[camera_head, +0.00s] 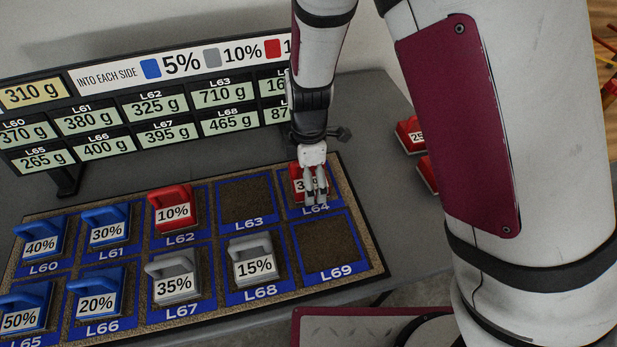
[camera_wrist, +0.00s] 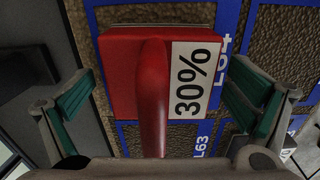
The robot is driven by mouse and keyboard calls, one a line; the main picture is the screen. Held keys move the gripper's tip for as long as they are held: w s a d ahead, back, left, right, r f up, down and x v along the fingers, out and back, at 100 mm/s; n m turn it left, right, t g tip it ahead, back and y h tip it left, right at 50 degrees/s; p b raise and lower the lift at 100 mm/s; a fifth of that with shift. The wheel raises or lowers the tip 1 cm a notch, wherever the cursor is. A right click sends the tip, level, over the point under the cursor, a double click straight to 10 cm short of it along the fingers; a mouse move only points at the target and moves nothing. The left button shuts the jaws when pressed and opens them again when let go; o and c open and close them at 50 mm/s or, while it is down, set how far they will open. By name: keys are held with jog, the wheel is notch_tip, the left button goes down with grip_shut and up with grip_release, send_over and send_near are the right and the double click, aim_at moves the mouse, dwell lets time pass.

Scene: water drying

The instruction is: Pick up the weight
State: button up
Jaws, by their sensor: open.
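A red weight (camera_head: 297,184) with a white label sits in the L64 square at the back right of the mat. In the wrist view the red weight (camera_wrist: 120,75) reads 30%, and its rounded handle runs up the middle of the picture. My gripper (camera_head: 314,200) is over this weight and hides part of it and its label. In the wrist view my gripper (camera_wrist: 165,105) has its two green-padded fingers spread, one on each side of the weight, with gaps between the pads and the handle. Nothing is held.
The mat (camera_head: 375,262) has blue-framed squares. L63 (camera_head: 246,199) and L69 (camera_head: 329,243) are empty. A red 10% weight (camera_head: 172,209), a grey 15% weight (camera_head: 252,260) and several others stand there. A sign board (camera_head: 140,106) rises behind.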

jog(key=c, duration=1.7)
jog(key=shift+c, duration=0.4)
jog(key=shift+r, duration=0.15)
